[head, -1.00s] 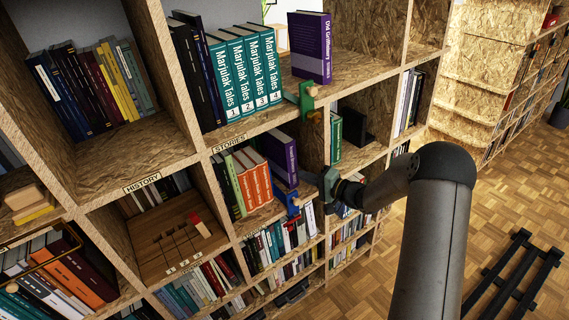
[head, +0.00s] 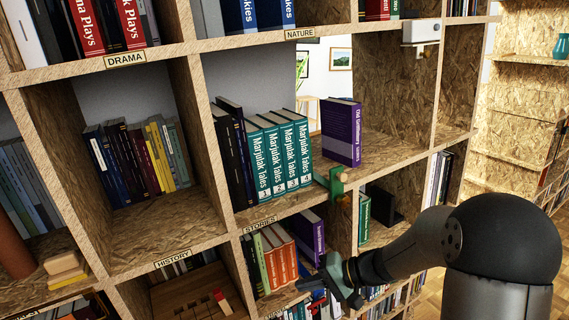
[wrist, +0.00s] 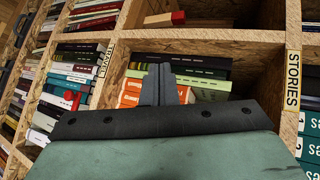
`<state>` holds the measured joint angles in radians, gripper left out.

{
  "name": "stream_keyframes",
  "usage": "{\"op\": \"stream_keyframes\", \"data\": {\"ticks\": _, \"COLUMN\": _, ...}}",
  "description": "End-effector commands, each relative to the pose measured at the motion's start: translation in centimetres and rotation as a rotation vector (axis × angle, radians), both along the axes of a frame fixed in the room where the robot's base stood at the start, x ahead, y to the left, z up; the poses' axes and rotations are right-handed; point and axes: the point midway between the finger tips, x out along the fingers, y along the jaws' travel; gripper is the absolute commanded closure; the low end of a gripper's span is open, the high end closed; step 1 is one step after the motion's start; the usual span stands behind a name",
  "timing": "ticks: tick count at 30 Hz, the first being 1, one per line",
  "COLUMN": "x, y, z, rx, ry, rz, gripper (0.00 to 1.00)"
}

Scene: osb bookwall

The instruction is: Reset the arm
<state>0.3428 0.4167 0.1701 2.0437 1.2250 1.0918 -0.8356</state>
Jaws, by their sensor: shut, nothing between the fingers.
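My gripper (head: 322,281) is in front of the lower shelf compartment under the STORIES label (head: 260,224). In the wrist view its fingers (wrist: 157,85) are together with nothing between them. Behind it in that compartment stand green, orange and purple books (head: 277,257). The gripper covers part of these books in both views. My dark arm reaches in from the right of the head view.
Teal Marjulak Tales books (head: 282,152) and a purple book (head: 342,132) stand on the shelf above. A green clamp-like object (head: 331,182) sits at that shelf's edge. Upright dividers and shelf edges surround the gripper closely. The parquet floor is open at far right.

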Motion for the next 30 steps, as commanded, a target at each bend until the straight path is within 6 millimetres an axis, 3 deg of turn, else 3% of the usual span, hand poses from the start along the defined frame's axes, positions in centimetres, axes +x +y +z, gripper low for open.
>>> {"op": "stream_keyframes", "data": {"ticks": 1, "x": -3.7, "y": 1.0, "z": 2.6, "rx": -0.102, "ry": 0.039, "rz": 0.070, "gripper": 1.00}}
{"op": "stream_keyframes", "data": {"ticks": 6, "x": -14.5, "y": 0.2, "z": 5.7, "rx": -0.469, "ry": 0.156, "rz": 0.207, "gripper": 1.00}}
{"op": "stream_keyframes", "data": {"ticks": 9, "x": -19.5, "y": -1.9, "z": 7.2, "rx": -0.676, "ry": 0.174, "rz": 0.234, "gripper": 1.00}}
{"op": "stream_keyframes", "data": {"ticks": 12, "x": -23.0, "y": -4.2, "z": 8.4, "rx": -0.843, "ry": 0.164, "rz": 0.231, "gripper": 1.00}}
{"op": "stream_keyframes", "data": {"ticks": 18, "x": -25.9, "y": -7.0, "z": 9.4, "rx": -1.019, "ry": 0.125, "rz": 0.204, "gripper": 1.00}}
{"op": "stream_keyframes", "data": {"ticks": 30, "x": -26.2, "y": -7.3, "z": 9.4, "rx": -1.039, "ry": 0.119, "rz": 0.201, "gripper": 1.00}}
